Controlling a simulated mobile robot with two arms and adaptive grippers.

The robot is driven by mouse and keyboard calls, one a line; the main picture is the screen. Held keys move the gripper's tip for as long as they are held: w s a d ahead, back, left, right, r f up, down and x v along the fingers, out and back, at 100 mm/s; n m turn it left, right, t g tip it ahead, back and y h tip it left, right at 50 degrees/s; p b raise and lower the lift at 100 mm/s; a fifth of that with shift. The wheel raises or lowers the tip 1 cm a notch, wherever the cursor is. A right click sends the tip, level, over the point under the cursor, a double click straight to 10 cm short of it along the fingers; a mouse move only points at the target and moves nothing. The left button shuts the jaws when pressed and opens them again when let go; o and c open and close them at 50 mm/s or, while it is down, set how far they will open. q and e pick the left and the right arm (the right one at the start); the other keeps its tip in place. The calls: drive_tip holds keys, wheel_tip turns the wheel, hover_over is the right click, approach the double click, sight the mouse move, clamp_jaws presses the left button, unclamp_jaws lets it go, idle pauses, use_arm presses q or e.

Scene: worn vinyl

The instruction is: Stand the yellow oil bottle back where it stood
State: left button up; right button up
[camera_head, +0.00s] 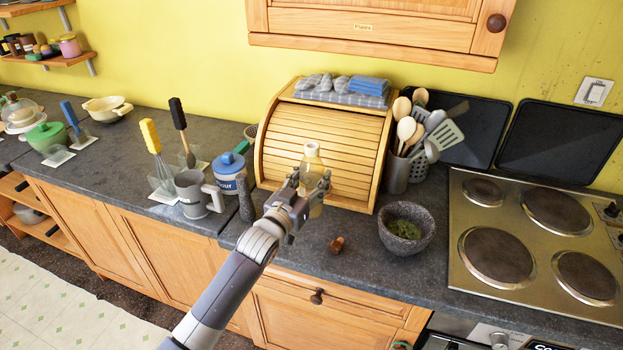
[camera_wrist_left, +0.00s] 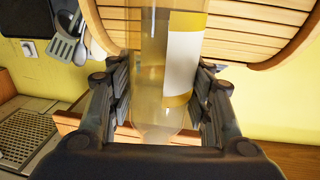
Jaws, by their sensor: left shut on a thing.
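The yellow oil bottle (camera_head: 312,157) is clear glass with pale yellow contents, and it is roughly upright in front of the wooden bread box (camera_head: 280,150). My left gripper (camera_head: 312,186) is shut on the bottle's body, its fingers on either side. In the left wrist view, the bottle (camera_wrist_left: 153,70) stands between both fingers, with a white and yellow label on its right side. The gripper hides part of the bottle's lower end in the head view, so I cannot tell whether it touches the counter. My right gripper is not in view.
A brown stopper-like piece (camera_head: 337,245) lies on the counter (camera_head: 350,275) right of my gripper. A stone mortar (camera_head: 406,232) with green herbs stands farther right, before the hob (camera_head: 540,240). A dark pestle-like object (camera_head: 245,200), grey mug (camera_head: 190,195) and blue-lidded jar (camera_head: 228,178) are left.

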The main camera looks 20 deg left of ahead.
use_arm(q)
drive_tip(key=shift+f+b, duration=0.8)
drive_tip(key=shift+f, duration=0.15)
wheel_tip(320, 180, down, 4)
drive_tip(key=shift+r+b, duration=0.2)
drive_tip(key=shift+b, duration=1.05)
drive_tip(key=shift+f, duration=0.1)
drive_tip(key=shift+p, duration=0.35)
drive_tip(key=shift+f, duration=0.15)
